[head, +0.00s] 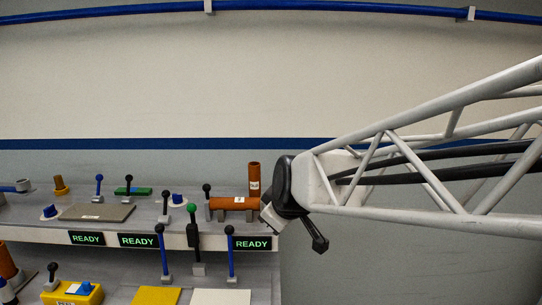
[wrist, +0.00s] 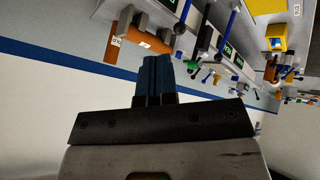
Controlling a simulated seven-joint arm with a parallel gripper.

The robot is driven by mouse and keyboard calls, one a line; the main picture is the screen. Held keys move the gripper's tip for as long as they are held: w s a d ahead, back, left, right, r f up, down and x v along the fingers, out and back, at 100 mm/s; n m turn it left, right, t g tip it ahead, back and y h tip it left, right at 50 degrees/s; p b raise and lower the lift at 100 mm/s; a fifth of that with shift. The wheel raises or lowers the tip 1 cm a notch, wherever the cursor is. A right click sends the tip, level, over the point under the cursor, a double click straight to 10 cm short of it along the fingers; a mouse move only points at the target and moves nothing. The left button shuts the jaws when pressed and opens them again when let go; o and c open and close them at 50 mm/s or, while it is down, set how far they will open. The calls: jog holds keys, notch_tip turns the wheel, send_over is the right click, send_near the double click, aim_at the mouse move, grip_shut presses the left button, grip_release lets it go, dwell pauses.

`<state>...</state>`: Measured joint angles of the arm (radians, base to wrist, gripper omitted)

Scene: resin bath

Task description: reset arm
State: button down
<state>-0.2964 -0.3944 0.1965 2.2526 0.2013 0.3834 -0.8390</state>
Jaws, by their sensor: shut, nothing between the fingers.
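My gripper (wrist: 157,62) shows in the wrist view with its two dark fingers pressed together and nothing between them.
An upright orange cylinder (head: 254,179) and a lying orange cylinder (head: 232,203) are close left of my wrist. Several levers, including a green one (head: 193,222), stand along the shelf (head: 130,229) with READY signs. A blue pipe (head: 330,6) crosses the wall above. The right side looks clear.

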jog(key=s+d+f+m+g+h, duration=0.1)
jog(key=s+d+f+m+g, duration=0.1)
jog(key=s+d+m, duration=0.3)
jog(key=s+d+f+m+g+h, duration=0.2)
jog(key=s+d+m, duration=0.4)
jog(key=s+d, duration=0.6)
jog(key=s+f, duration=0.1)
jog(key=s, duration=0.4)
jog(key=shift+d+f+g+h, duration=0.25)
jog(key=shift+f+g+h, duration=0.05)
jog(key=shift+f+g, duration=0.1)
